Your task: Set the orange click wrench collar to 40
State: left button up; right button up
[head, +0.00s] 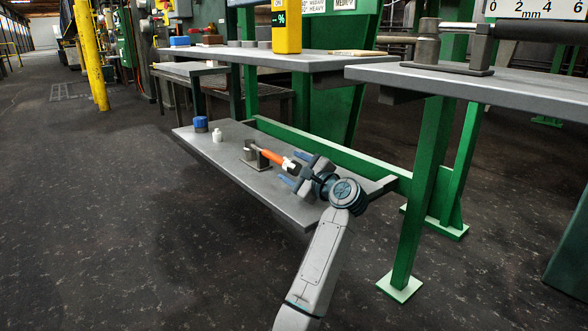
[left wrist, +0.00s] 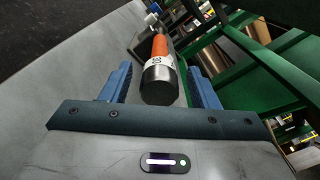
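The orange-handled click wrench (head: 268,155) lies level in a grey holder (head: 251,153) on the low shelf. In the left wrist view the orange handle (left wrist: 158,45) leads to a white marked band (left wrist: 159,62) and a dark metal end collar (left wrist: 158,84) nearest me. The marks are too small to read. My left gripper (head: 296,169) is at the collar end. In the left wrist view its blue fingers (left wrist: 158,84) stand either side of the collar, with gaps visible on both sides. The right gripper is not in view.
The grey shelf (head: 232,180) also carries a blue-topped item (head: 200,124) and a small white item (head: 217,135) at its far left. A green rail (head: 330,150) runs along its back. Higher grey benches (head: 440,78) stand above and behind.

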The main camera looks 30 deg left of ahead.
pick_arm(q)
jog(key=shift+d, duration=0.1)
jog(key=shift+s+d, duration=0.1)
jog(key=shift+d, duration=0.15)
jog(key=p+v, duration=0.4)
jog(key=v, duration=0.5)
jog(key=shift+r, duration=0.15)
jog(key=shift+s+d, duration=0.2)
jog(key=shift+d, duration=0.3)
